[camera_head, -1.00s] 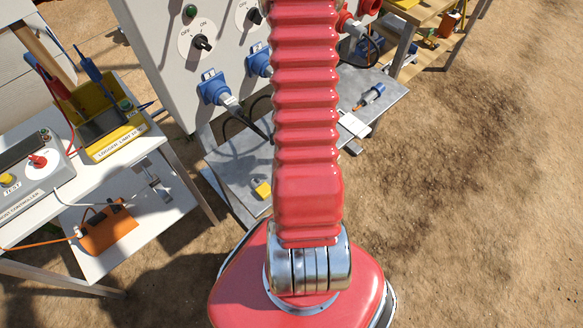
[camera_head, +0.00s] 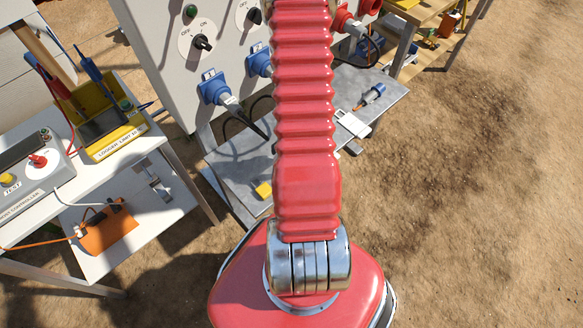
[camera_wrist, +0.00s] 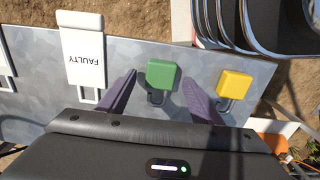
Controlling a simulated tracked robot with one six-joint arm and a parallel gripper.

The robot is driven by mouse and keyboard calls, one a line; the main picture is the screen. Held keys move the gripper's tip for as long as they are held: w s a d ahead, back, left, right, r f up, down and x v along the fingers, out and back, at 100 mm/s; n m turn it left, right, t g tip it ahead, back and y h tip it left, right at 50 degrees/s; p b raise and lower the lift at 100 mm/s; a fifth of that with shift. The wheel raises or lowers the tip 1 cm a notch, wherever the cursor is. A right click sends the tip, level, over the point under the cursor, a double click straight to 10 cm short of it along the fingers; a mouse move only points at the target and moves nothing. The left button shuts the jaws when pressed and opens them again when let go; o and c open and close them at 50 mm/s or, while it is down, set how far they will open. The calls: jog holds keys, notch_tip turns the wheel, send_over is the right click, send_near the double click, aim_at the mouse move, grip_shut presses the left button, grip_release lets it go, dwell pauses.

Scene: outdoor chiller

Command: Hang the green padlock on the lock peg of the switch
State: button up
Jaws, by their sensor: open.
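In the wrist view the green padlock (camera_wrist: 162,76) lies on the grey metal shelf (camera_wrist: 207,68), its shackle toward my gripper. My gripper (camera_wrist: 160,84) is open, with its two purple fingers on either side of the padlock. I cannot tell whether the fingers touch it or how high they are above the shelf. In the head view my red arm hides the padlock and gripper. The panel there has a rotary switch (camera_head: 203,42) marked ON and OFF and a second one (camera_head: 254,16) partly cut off. I cannot make out a lock peg.
A yellow padlock (camera_wrist: 236,86) lies just right of the green one, and a white FAULTY tag (camera_wrist: 82,48) lies to the left. Blue plugs (camera_head: 213,88) with cables stick out of the panel above the shelf. A side table (camera_head: 185,190) stands close on the left.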

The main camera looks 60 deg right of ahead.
jog(key=shift+f, duration=0.25)
jog(key=shift+c, duration=0.2)
jog(key=c, duration=1.1)
jog(key=shift+r, duration=0.15)
jog(key=shift+c, duration=0.2)
notch_tip(320, 180, up, 10)
dwell(0.4)
dwell(0.4)
